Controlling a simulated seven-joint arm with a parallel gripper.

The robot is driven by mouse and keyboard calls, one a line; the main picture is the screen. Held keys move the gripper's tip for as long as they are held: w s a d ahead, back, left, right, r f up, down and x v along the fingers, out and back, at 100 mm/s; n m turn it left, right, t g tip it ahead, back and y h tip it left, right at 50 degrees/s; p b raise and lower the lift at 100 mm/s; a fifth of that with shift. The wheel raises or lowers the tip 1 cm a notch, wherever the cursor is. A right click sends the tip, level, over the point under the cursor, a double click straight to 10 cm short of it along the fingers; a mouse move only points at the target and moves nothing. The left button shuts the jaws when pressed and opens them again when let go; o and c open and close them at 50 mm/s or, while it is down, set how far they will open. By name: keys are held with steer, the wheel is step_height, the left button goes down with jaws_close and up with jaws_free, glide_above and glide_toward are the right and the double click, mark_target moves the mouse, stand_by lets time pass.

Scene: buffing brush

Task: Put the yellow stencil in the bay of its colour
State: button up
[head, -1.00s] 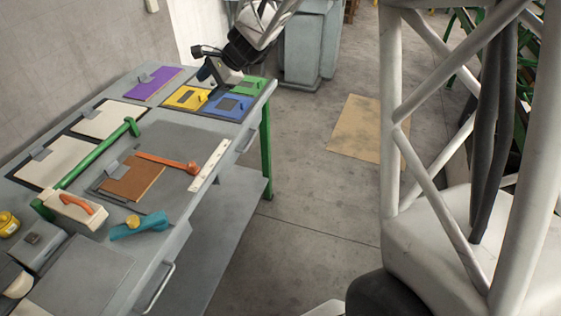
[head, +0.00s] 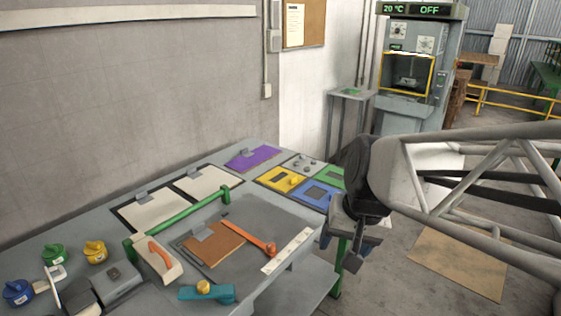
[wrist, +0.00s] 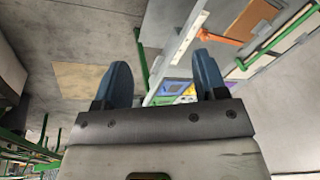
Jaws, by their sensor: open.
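My gripper (head: 339,250) is off the table's right edge, apart from the plates. In the wrist view my gripper (wrist: 160,64) has its two blue fingers spread with nothing between them; small coloured plates show far beyond.
A green bar (head: 180,222) stands across the table in front of two pale panels (head: 160,208). A brown board (head: 214,245), an orange tool (head: 255,239), a white strip (head: 287,250) and a teal tool (head: 207,293) lie nearer. Open floor (head: 400,225) lies right of the table.

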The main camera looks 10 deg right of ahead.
steer(key=s+d+f+n+h, duration=0.1)
steer(key=s+d+n+h, duration=0.1)
steer(key=s, duration=0.5)
steer(key=shift+n, duration=0.3)
